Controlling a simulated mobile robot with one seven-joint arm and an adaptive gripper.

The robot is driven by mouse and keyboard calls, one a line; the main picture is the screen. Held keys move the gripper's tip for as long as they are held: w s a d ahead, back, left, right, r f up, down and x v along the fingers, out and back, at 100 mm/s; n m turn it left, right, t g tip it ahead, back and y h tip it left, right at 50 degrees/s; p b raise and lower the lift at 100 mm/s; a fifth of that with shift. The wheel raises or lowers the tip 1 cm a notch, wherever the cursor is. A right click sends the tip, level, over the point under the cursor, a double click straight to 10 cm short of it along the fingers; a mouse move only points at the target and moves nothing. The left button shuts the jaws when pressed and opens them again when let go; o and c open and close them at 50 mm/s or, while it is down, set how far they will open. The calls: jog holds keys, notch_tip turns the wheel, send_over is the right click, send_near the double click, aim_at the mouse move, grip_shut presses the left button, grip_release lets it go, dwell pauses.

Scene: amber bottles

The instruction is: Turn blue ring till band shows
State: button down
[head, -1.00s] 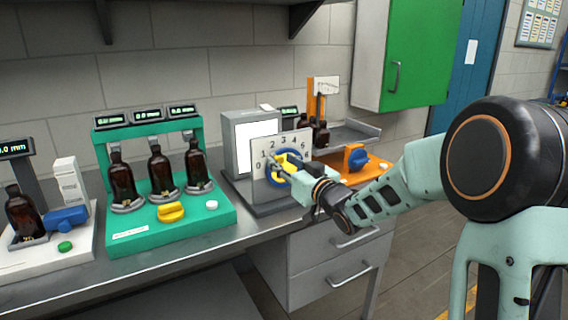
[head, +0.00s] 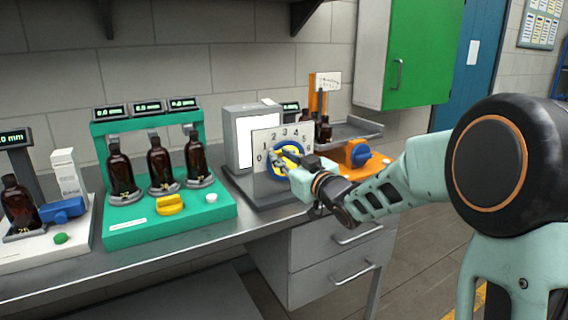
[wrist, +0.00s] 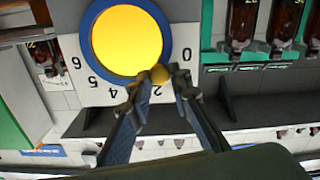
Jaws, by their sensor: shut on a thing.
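The blue ring (head: 270,158) surrounds a yellow disc on a white numbered dial plate (head: 261,135) on the bench. The wrist view shows the ring (wrist: 168,42), the large yellow disc (wrist: 127,40) and the plate (wrist: 72,47) upside down. My gripper (head: 287,157) reaches the ring from the right. In the wrist view my gripper (wrist: 158,82) is shut on a small yellow knob (wrist: 160,74) at the ring's edge, near the numeral 2. The fingers hide some numerals. I cannot make out a separate band.
A lit white panel (head: 240,150) stands behind the dial. A green stand (head: 120,232) with amber bottles (head: 159,165) is to the left. An orange stand (head: 335,164) with a blue knob (head: 359,156) is close on the right. A white station (head: 40,255) stands far left.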

jog(key=c, duration=1.8)
grip_release()
jog(key=shift+s, duration=0.1)
jog(key=v, duration=1.2)
